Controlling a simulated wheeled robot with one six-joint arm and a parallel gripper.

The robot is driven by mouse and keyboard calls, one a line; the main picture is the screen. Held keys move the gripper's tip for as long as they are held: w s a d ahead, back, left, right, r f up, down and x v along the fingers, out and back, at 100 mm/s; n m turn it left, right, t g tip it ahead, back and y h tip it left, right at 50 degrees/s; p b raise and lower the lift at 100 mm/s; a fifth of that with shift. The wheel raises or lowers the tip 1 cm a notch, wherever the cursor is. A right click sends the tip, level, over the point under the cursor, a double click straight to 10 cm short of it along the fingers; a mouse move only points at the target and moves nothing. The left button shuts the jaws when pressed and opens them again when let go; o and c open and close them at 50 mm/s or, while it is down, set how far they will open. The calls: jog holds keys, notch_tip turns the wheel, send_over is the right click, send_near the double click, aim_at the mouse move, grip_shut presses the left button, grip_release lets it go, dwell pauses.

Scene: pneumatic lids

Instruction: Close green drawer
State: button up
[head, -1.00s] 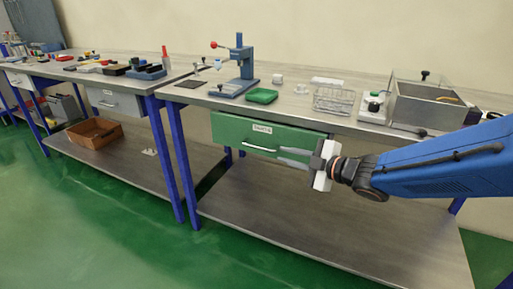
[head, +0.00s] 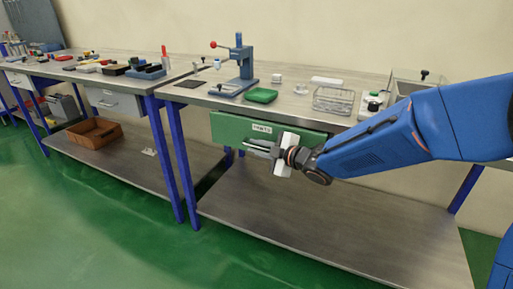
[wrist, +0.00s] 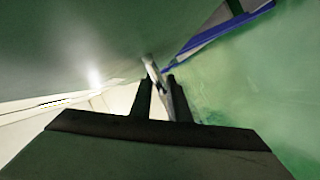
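The green drawer (head: 232,128), with a white label and a bar handle, is under the right workbench in the head view. I cannot tell how far its front stands out from the bench. My gripper (head: 250,147) is at the handle, coming from the right. In the wrist view, the two dark fingers of my gripper (wrist: 160,88) are apart, with the pale handle bar (wrist: 152,70) running between them. Gaps seem to show beside the bar. The green drawer front (wrist: 75,45) fills the upper left there. My gripper hides part of the handle in the head view.
A blue leg (head: 178,160) stands left of the drawer. Green floor lies clear in front.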

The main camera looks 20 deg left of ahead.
grip_shut()
jog(key=shift+f, duration=0.1)
dwell(1.4)
